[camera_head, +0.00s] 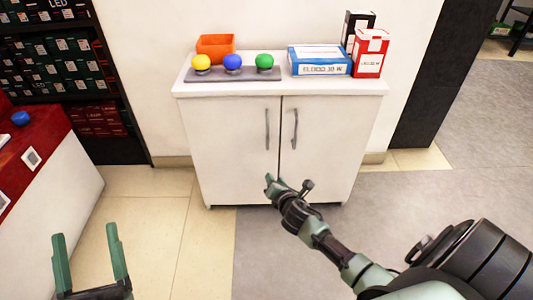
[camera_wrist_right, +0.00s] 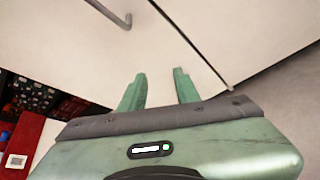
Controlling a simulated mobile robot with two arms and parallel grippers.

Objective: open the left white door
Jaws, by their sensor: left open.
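The left white door (camera_head: 225,150) is shut on a low white cabinet, beside the right door (camera_head: 325,150), with a narrow gap between them. Its vertical grey handle (camera_head: 267,128) is near the gap; the right door's handle (camera_head: 295,128) is close by. My right gripper (camera_head: 272,182) is below the handles, in front of the lower doors. In the right wrist view its fingers (camera_wrist_right: 160,85) are apart and empty, with the left door (camera_wrist_right: 75,45) and a handle (camera_wrist_right: 107,12) beyond. My left gripper (camera_head: 84,233) is open and empty at lower left, away from the cabinet.
A red-topped counter (camera_head: 45,135) stands at left. Floor before the cabinet is clear.

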